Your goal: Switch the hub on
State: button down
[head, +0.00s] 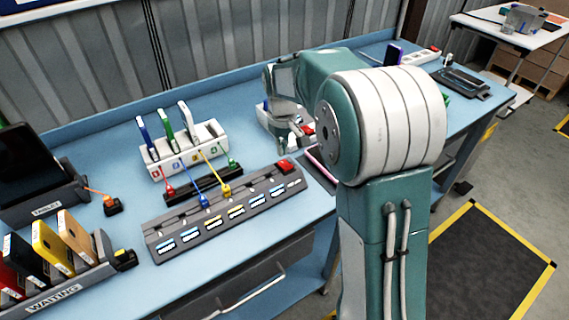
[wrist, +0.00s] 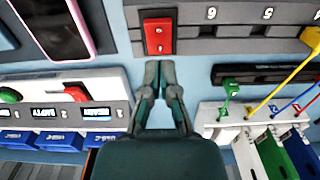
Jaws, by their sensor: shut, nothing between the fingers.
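The hub (head: 222,215) is a long grey bar with several numbered slots, lying on the blue bench in the head view. A red switch (head: 285,167) sits at its right end. In the wrist view the hub (wrist: 235,14) runs along the top, and the red switch (wrist: 158,36) shows at the top centre with small pale marks. My gripper (wrist: 165,66) is shut and empty, its fingertips just below the switch in the picture. I cannot tell whether they touch the hub. The switch's on or off position is not clear.
A white dock (head: 185,150) with several upright devices and coloured cables stands behind the hub. A waiting rack (head: 60,270) with devices is at front left. A pink-edged phone (wrist: 70,22) lies beside the hub. Another white unit (wrist: 60,105) has green and red buttons.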

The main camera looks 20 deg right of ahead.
aim_at(282, 162)
jog(key=shift+r, duration=2.15)
